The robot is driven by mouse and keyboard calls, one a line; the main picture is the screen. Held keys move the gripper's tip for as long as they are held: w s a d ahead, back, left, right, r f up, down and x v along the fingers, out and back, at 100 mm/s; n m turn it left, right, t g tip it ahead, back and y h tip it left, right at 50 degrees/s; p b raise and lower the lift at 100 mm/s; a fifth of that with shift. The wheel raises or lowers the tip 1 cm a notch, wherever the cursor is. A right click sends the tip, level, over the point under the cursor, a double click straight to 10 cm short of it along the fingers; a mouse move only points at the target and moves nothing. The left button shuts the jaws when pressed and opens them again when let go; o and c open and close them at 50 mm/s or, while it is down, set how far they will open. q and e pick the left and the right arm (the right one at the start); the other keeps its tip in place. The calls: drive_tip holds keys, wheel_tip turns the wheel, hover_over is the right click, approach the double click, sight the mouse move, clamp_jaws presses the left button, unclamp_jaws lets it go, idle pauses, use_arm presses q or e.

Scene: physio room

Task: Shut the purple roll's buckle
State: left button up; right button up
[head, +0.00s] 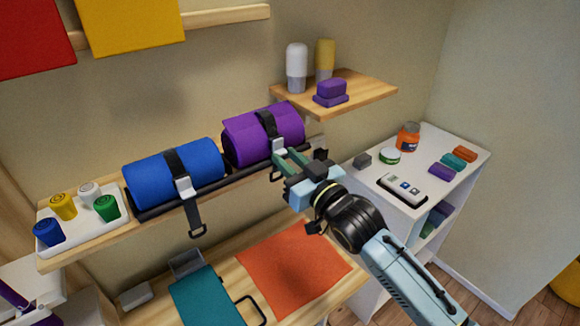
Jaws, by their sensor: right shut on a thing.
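The purple roll (240,132) lies on a dark rack at the right end of the wall shelf. A black strap (266,122) runs over it to a pale buckle (279,146) on its front. My right gripper (284,160) is at the front of this roll, its fingers shut at the buckle. The fingers hide part of the buckle, so its exact position cannot be told. A dark strap end shows just below the fingers. My left gripper is not in view.
A blue roll (160,177) with its own buckle (185,187) and hanging strap lies to the left. A white tray (60,250) holds several coloured rolls. An orange mat (292,268) lies on the bench below. A white cabinet (455,185) with small items stands at right.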

drive_tip(key=shift+w+a+t+b, duration=0.1)
drive_tip(key=shift+t+b, duration=0.2)
drive_tip(key=shift+b, duration=0.05)
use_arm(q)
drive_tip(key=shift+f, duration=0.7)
use_arm(e)
drive_tip(key=shift+r, duration=0.15)
drive_tip(key=shift+a, duration=0.1)
drive_tip(key=o, duration=1)
drive_tip(key=shift+s+d+f, duration=0.3)
drive_tip(key=shift+s+d, duration=0.05)
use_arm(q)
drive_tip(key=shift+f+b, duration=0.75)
use_arm(e)
drive_tip(key=v, duration=1.2)
drive_tip(key=shift+s+d, duration=0.1)
drive_tip(key=shift+d, duration=0.05)
